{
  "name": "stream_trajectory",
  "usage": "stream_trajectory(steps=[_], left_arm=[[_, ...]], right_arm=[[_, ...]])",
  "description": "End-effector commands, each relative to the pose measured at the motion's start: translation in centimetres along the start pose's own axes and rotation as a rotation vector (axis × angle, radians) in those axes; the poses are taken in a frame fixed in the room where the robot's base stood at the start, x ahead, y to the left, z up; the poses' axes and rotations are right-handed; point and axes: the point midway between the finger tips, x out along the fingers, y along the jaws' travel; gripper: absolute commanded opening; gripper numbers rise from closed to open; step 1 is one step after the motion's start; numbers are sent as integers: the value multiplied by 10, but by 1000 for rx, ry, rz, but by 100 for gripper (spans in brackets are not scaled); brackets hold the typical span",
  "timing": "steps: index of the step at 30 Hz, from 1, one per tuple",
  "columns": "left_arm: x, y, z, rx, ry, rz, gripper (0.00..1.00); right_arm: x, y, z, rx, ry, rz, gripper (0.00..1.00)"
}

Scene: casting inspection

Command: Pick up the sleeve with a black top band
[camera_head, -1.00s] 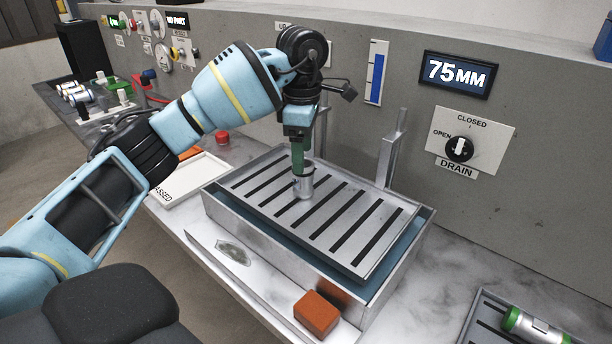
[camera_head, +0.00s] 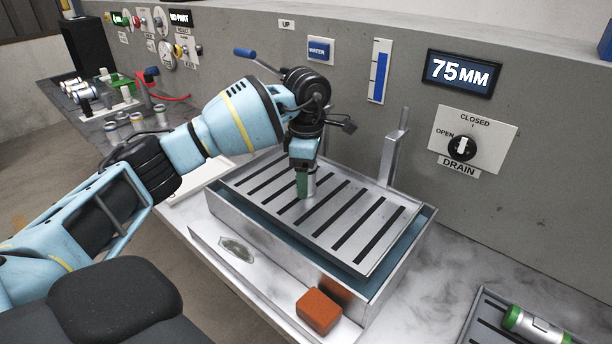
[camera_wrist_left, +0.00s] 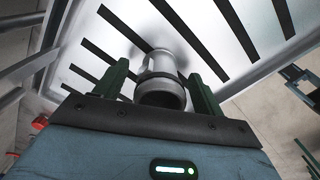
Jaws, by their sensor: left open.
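A grey metal sleeve (camera_wrist_left: 160,85) stands upright on the slotted rack (camera_head: 385,245) in the basin. In the left wrist view it is between the fingers of my left gripper (camera_wrist_left: 160,88), which is open with a finger on each side. In the head view, my left gripper (camera_head: 303,186) points down over the sleeve and hides most of it; a grey strip of the sleeve (camera_head: 311,187) shows beside the fingers. A dark band shows around the sleeve in the wrist view, but its colour is hard to tell in shadow. My right gripper is not seen.
The rack lies over a metal basin (camera_head: 290,262) with metal uprights behind it. An orange block (camera_head: 319,310) lies on the bench in front. A green-ended cylinder (camera_head: 535,325) lies in a tray at lower right. Several sleeves stand far left. The wall panel reads 75MM (camera_head: 460,72).

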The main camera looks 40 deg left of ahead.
Motion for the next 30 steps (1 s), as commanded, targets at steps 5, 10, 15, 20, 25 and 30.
stream_trajectory(steps=[5, 10, 15, 20, 25, 30], left_arm=[[0, 0, 0, 0, 0, 0, 55], [0, 0, 0, 0, 0, 0, 33], [-1, 0, 0, 0, 0, 0, 12], [-2, 0, 0, 0, -1, 2, 12], [-4, 0, 0, 0, -2, 3, 12], [-17, 1, 0, 0, -2, 3, 12]], right_arm=[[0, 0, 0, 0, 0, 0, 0], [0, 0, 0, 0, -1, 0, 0], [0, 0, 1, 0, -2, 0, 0], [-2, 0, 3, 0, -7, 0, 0], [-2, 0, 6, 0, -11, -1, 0], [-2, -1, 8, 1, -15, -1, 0]])
